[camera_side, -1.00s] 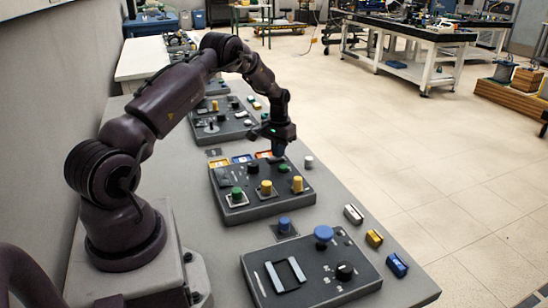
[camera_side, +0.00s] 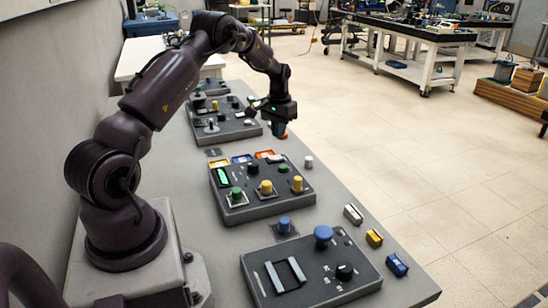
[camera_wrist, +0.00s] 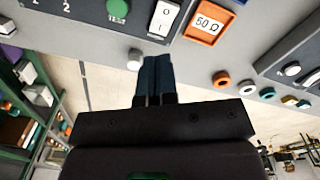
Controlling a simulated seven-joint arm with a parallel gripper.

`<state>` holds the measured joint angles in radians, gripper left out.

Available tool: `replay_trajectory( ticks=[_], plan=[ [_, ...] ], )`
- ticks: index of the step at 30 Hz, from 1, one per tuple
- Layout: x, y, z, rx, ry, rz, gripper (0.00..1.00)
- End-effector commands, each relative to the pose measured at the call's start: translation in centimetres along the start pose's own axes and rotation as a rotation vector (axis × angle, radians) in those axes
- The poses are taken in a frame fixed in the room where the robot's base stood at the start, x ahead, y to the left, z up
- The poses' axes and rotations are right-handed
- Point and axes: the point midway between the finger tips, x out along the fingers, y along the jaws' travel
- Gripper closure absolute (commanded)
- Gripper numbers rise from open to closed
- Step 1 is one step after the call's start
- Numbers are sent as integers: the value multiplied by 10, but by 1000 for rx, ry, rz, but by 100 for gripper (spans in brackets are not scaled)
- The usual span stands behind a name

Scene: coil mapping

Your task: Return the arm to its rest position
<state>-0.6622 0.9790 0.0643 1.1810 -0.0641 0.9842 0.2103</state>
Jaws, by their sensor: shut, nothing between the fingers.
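My gripper (camera_side: 279,131) is shut with nothing between its fingers. The middle box carries a green knob (camera_side: 237,193), yellow knobs (camera_side: 266,187) and a lit green display (camera_side: 222,175). A green TEST button (camera_wrist: 117,8), a rocker switch (camera_wrist: 164,17) and an orange 50 Ω tile (camera_wrist: 206,22) show in the wrist view.
The near control box (camera_side: 310,275) has a blue knob (camera_side: 323,235) and a black knob (camera_side: 344,271). Small blocks, including a blue one (camera_side: 397,264), lie along the bench's right edge. Another control box (camera_side: 222,121) stands farther back. The air around my gripper looks clear.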

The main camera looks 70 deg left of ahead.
Motion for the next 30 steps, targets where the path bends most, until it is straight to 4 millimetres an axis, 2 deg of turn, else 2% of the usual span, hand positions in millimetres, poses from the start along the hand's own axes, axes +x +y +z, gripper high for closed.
replay_trajectory(
  ticks=[8, 12, 14, 17, 23, 27, 30],
  plan=[
    [0, 0, 0, -10, 2, -1, 100],
    [16, 2, 21, -43, -55, 4, 100],
    [9, 6, 32, -52, -69, 6, 100],
    [-16, 25, 52, -45, -73, 7, 100],
    [-81, 75, 98, 13, -29, 8, 100],
    [-125, 111, 143, 80, 24, 10, 100],
    [-151, 132, 179, 135, 71, 14, 100]
  ],
)
